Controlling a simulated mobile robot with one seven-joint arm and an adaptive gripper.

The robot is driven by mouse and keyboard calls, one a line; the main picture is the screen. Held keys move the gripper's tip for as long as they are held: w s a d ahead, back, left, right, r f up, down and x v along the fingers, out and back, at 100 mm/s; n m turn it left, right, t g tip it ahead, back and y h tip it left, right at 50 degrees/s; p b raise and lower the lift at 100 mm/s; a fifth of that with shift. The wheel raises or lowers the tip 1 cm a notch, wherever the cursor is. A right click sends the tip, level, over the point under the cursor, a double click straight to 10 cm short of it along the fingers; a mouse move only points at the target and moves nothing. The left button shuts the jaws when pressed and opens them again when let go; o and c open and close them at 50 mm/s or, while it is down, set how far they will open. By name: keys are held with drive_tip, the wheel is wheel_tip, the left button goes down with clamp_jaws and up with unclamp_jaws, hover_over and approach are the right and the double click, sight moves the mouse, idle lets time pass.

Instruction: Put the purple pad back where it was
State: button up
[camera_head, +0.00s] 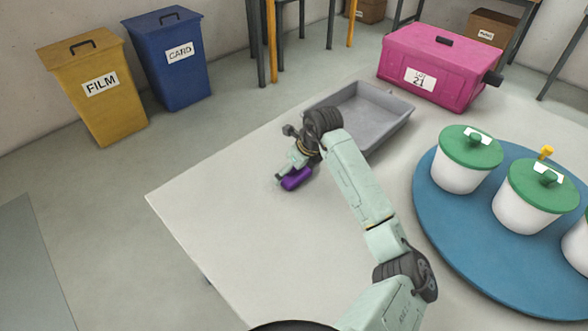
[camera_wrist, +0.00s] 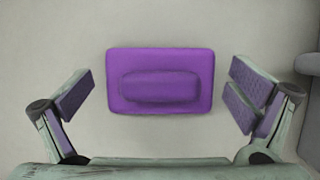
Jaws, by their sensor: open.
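The purple pad (camera_head: 297,179) lies on the pale table, left of the grey tray. In the wrist view the pad (camera_wrist: 160,80) is a rounded rectangle with a raised grip along its middle, lying flat. My gripper (camera_head: 289,178) is down over the pad. In the wrist view my gripper (camera_wrist: 160,88) is open, one finger on each side of the pad, with clear gaps between pad and fingers. It holds nothing.
An empty grey tray (camera_head: 396,101) stands just beyond my gripper. A pink case (camera_head: 462,64) is at the far edge. A blue round board (camera_head: 432,215) bears white tubs with green lids (camera_head: 533,195) at right. The table's (camera_head: 215,215) left part is clear.

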drive_tip(key=b+v, duration=0.2)
drive_tip(key=v, duration=1)
